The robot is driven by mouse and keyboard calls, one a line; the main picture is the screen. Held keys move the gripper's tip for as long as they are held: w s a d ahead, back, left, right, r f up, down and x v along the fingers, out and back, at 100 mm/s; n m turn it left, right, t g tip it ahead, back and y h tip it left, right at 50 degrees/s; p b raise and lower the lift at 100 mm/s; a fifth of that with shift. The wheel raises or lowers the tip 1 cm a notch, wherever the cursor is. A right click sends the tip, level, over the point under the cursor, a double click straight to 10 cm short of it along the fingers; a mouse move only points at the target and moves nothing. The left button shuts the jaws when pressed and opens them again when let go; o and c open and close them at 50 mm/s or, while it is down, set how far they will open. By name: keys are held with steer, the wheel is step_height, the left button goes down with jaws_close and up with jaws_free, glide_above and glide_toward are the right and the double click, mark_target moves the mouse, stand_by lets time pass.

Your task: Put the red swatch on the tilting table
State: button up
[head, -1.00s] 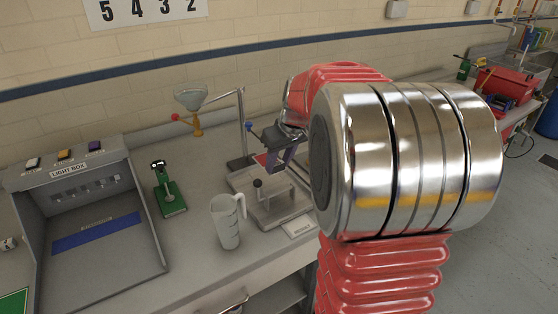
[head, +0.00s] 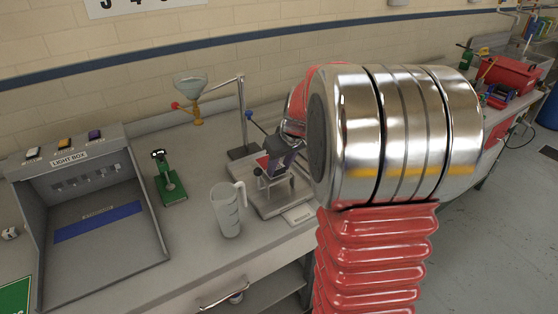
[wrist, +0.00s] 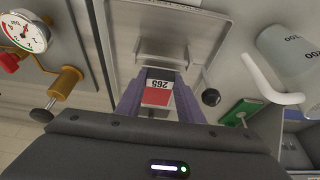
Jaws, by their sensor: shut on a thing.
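My gripper (head: 279,162) has purple fingers, and in the wrist view they (wrist: 160,82) are shut on the red swatch (wrist: 156,97). The swatch has a white label reading 265, upside down in that view; a sliver of its red (head: 262,161) shows beside the fingers in the head view. The grey metal tilting table (head: 270,208) stands on the bench below my gripper. Its plate also shows ahead of the fingers in the wrist view (wrist: 180,28). The swatch appears above it; I cannot tell whether they touch. My arm hides the table's right side.
A clear measuring jug (head: 228,212) stands close left of the table. A funnel (head: 191,88) and a metal stand (head: 242,115) are behind it. A green-based device (head: 171,188) and the light box (head: 90,210) are further left. A paper card (head: 298,215) lies in front.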

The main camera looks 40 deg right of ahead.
steer(key=shift+f, duration=0.65)
steer(key=o, duration=1.1)
steer(key=shift+o, duration=0.2)
steer(key=v, duration=1.3)
steer(key=shift+r, duration=0.35)
steer(key=shift+s+d+m, duration=0.1)
steer(key=shift+m, duration=0.2)
